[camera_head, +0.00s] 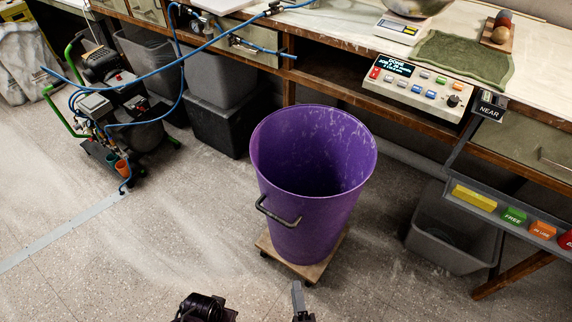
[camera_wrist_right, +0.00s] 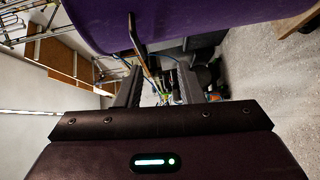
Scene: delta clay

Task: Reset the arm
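My right gripper (camera_head: 301,302) shows only as fingertips at the bottom edge of the head view, in front of the purple bin (camera_head: 325,225). In the right wrist view its two fingers (camera_wrist_right: 158,92) stand apart with nothing held between them. The bin's purple wall (camera_wrist_right: 190,20) fills the top of that view, and its handle (camera_wrist_right: 135,40) shows ahead of the fingers. In the head view the dark handle (camera_head: 278,213) is on the bin's near side, apart from the gripper. A dark part of mine shows at the bottom left of centre; no left fingertips can be made out.
The bin stands on a wooden dolly (camera_head: 300,265). A grey tub (camera_head: 452,235) is to its right, under the bench. A control box (camera_head: 418,85) and a rack with coloured blocks (camera_head: 500,208) are at the right. A compressor (camera_head: 125,120) stands at the left.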

